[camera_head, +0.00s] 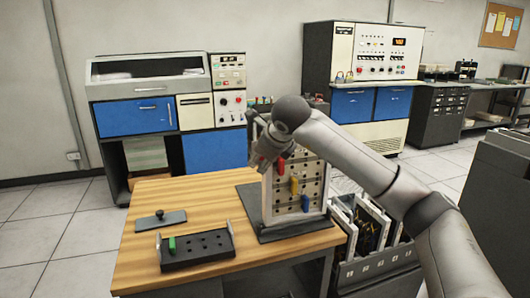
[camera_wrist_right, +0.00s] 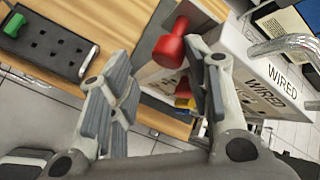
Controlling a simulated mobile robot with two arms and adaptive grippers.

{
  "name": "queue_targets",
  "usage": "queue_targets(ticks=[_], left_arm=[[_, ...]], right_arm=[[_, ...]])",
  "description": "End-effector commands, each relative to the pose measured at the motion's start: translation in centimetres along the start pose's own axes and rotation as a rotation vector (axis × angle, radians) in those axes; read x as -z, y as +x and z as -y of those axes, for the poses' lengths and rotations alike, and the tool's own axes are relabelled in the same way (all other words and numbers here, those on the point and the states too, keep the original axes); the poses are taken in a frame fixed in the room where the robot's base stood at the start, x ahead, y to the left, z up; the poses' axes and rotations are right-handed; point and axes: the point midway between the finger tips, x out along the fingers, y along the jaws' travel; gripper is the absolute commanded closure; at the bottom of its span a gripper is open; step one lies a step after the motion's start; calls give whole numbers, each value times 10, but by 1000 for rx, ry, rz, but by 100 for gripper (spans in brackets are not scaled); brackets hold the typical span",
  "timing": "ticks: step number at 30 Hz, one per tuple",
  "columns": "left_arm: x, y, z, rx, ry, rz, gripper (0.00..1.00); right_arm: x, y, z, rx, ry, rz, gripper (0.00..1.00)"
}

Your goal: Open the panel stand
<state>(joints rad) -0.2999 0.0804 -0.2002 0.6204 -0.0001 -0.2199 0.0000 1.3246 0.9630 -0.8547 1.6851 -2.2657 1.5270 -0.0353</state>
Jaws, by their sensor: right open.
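The panel stand (camera_head: 310,196) is an upright pale board on a dark base plate (camera_head: 247,205) at the right side of the wooden table. Red (camera_head: 282,167), yellow (camera_head: 294,186) and blue (camera_head: 305,203) pegs are on its front face. In the right wrist view, its white edge (camera_wrist_right: 238,50) bears "WIRED" labels. My right gripper (camera_head: 262,160) is at the stand's upper left in the head view. In the right wrist view my right gripper (camera_wrist_right: 158,58) is open, with the red peg (camera_wrist_right: 172,45) showing between its fingers. I cannot tell whether they touch. My left gripper is out of view.
A black tray (camera_head: 207,258) with a green peg (camera_head: 172,244) sits at the table's front. A small dark plate with a knob (camera_head: 160,219) lies behind it. A rack of boards (camera_head: 370,240) stands right of the table.

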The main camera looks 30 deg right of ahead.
Motion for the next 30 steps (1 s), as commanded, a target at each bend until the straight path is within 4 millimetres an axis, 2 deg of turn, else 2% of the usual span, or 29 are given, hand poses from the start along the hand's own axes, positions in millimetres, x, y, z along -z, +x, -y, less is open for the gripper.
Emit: queue_targets(ticks=[1, 2, 19, 23, 30], left_arm=[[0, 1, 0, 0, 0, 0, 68], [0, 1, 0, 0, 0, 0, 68], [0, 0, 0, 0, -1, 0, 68], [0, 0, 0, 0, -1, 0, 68], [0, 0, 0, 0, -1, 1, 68]], right_arm=[[7, 8, -10, -20, -8, -22, 56], [7, 8, -10, -20, -8, -22, 52], [4, 4, -8, -17, -8, -15, 52], [4, -7, -6, -16, -7, -12, 52], [3, -47, -5, -11, -7, -9, 52]])
